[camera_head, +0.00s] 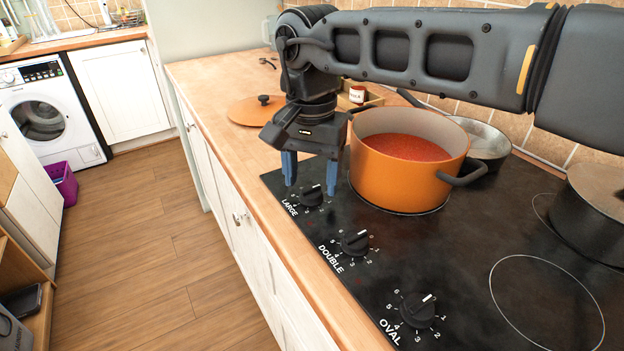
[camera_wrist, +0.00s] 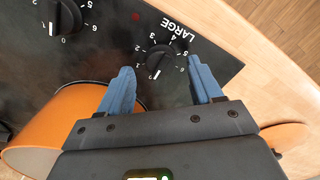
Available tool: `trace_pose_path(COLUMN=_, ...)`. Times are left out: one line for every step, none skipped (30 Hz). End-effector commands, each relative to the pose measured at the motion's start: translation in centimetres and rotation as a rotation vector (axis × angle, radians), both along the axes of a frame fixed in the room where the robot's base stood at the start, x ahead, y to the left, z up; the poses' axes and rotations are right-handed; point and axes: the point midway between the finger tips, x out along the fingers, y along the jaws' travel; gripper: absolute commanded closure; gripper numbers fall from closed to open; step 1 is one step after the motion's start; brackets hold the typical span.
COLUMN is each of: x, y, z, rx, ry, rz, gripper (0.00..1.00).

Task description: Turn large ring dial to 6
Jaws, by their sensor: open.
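The large ring dial (camera_head: 311,196) is a black knob on the front edge of the black hob, beside the word LARGE. It also shows in the wrist view (camera_wrist: 161,60), where its white mark appears to point at or near 0. The 6 is printed close by, on the other side of the 0 from the 1. My gripper (camera_head: 310,181) points down over this dial. In the wrist view my gripper (camera_wrist: 159,70) has its two blue fingers apart, one on each side of the dial. I cannot tell whether they touch it. Nothing is held.
An orange pot (camera_head: 425,192) of red food stands just right of my gripper. The DOUBLE dial (camera_head: 354,242) and OVAL dial (camera_head: 417,309) sit nearer along the hob. A lid (camera_head: 250,112) lies on the wooden counter behind. The floor at left is mostly clear.

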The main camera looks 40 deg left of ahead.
Motion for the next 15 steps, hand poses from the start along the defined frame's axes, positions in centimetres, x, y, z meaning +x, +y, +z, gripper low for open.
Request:
trace_pose_path(x=-0.07, y=0.01, z=-0.58, rx=-0.001, ry=0.002, rz=0.000, gripper=0.35)
trace_pose_path(x=-0.07, y=0.01, z=-0.80, rx=-0.001, ry=0.002, rz=0.000, gripper=0.35)
trace_pose_path(x=-0.08, y=0.02, z=-1.05, rx=-0.001, ry=0.002, rz=0.000, gripper=0.35)
trace_pose_path(x=-0.08, y=0.02, z=-1.20, rx=-0.001, ry=0.002, rz=0.000, gripper=0.35)
trace_pose_path(x=-0.08, y=0.02, z=-1.32, rx=0.000, ry=0.001, rz=0.001, gripper=0.35)
trace_pose_path(x=-0.08, y=0.02, z=-1.44, rx=0.000, ry=0.001, rz=0.001, gripper=0.35)
trace_pose_path(x=-0.07, y=0.02, z=-1.49, rx=0.000, ry=0.001, rz=0.001, gripper=0.35)
trace_pose_path(x=-0.07, y=0.02, z=-1.52, rx=0.000, ry=0.001, rz=0.001, gripper=0.35)
trace_pose_path(x=-0.07, y=0.02, z=-1.54, rx=0.000, ry=0.001, rz=0.001, gripper=0.35)
trace_pose_path(x=-0.07, y=0.02, z=-1.55, rx=0.001, ry=0.001, rz=0.001, gripper=0.35)
trace_pose_path(x=-0.05, y=0.01, z=-1.54, rx=0.001, ry=0.001, rz=0.001, gripper=0.35)
trace_pose_path(x=-0.06, y=0.01, z=-1.54, rx=0.001, ry=0.001, rz=0.001, gripper=0.35)
trace_pose_path(x=-0.05, y=0.01, z=-1.54, rx=0.001, ry=0.001, rz=0.001, gripper=0.35)
trace_pose_path(x=-0.06, y=0.01, z=-1.54, rx=0.001, ry=0.001, rz=0.001, gripper=0.36)
trace_pose_path(x=-0.05, y=0.01, z=-1.54, rx=0.001, ry=0.001, rz=0.000, gripper=0.40)
